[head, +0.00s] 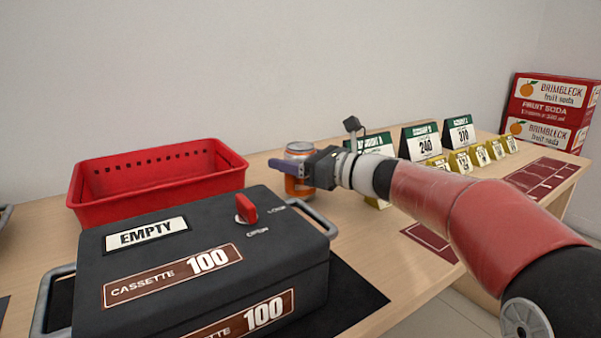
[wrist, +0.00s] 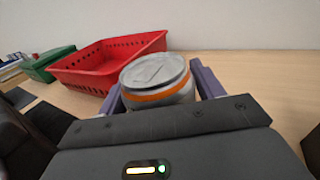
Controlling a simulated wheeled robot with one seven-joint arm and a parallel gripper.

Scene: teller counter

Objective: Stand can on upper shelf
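An orange can with a silver lid (head: 299,149) stands upright on the wooden counter, behind the black cassette and right of the red basket. It also shows in the wrist view (wrist: 156,72), lid toward the camera. My gripper (head: 290,167) reaches in from the right at can height. Its purple fingers (wrist: 160,85) lie on either side of the can, close to its sides. I cannot tell whether both fingers touch it. The can's lower part is hidden in the wrist view by the gripper body. No upper shelf can be made out in either view.
A black cassette box (head: 90,265) labelled EMPTY sits in front of the can. A red basket (head: 150,182) stands to its left. Price cards (head: 422,142) and yellow number markers (head: 478,155) line the right side. A red soda carton (head: 552,108) is at far right.

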